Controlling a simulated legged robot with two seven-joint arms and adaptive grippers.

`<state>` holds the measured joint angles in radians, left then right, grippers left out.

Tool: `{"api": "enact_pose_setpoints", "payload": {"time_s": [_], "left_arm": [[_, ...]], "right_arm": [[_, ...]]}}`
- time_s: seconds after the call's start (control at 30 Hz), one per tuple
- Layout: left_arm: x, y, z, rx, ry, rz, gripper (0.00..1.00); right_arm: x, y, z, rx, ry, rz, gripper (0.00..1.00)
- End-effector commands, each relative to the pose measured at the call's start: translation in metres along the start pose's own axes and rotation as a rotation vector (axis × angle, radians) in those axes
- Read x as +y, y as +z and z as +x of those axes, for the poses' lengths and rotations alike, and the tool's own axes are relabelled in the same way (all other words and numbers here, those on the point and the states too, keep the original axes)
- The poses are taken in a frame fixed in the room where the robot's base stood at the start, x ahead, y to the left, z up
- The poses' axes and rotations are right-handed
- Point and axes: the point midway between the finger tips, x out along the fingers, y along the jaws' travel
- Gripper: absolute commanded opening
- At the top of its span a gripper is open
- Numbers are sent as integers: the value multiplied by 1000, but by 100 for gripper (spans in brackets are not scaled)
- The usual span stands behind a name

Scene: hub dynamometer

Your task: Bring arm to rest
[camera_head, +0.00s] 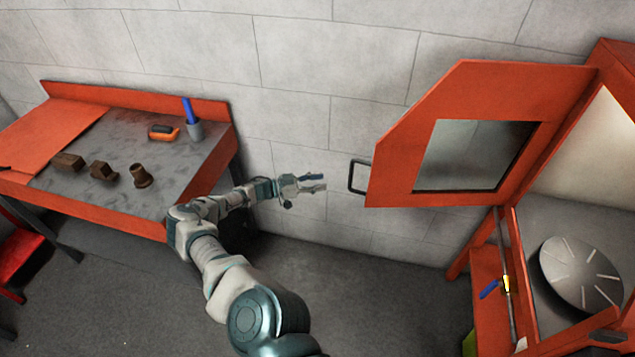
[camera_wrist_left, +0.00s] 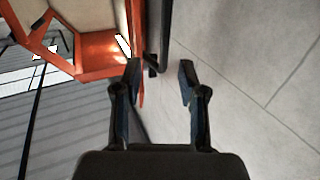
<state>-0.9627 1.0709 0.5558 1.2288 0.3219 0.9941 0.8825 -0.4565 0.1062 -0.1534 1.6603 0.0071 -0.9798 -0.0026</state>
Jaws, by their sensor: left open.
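My left arm (camera_head: 215,255) reaches in from the bottom of the head view and stretches forward toward the wall. My left gripper (camera_head: 318,183) is open and empty, in the air left of the black door handle (camera_head: 357,176). A gap shows between its fingertips and the handle. In the left wrist view the two fingers (camera_wrist_left: 159,80) are apart, with the dark handle bar (camera_wrist_left: 165,35) beyond them. The orange door (camera_head: 400,165) with its dark window stands swung open from the machine. My right gripper is in neither view.
The orange workbench (camera_head: 210,165) at left holds several brown parts, an orange-black device (camera_head: 163,132) and a grey cup (camera_head: 195,130) with a blue item. The open machine at right contains a round grooved disc (camera_head: 580,272). Bare floor (camera_head: 370,290) lies between bench and machine.

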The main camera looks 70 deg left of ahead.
Motion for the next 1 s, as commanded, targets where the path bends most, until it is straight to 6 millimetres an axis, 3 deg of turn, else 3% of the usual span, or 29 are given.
{"api": "enact_pose_setpoints", "payload": {"time_s": [0.5,0.6,0.67,0.77,0.83,0.97,1.0], "left_arm": [[0,1,0,-1,-2,0,41],[-1,15,-6,-26,-39,1,41],[-1,36,-14,-64,-90,3,41],[5,95,-36,-178,-212,6,41],[19,148,-53,-289,-300,4,41],[67,245,-77,-515,-407,-8,41],[88,272,-82,-585,-423,-12,41]], "right_arm": [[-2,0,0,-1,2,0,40],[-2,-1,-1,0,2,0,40],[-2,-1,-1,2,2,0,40],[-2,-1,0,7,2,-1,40],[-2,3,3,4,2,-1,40],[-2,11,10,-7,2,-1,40],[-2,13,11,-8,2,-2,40]]}}
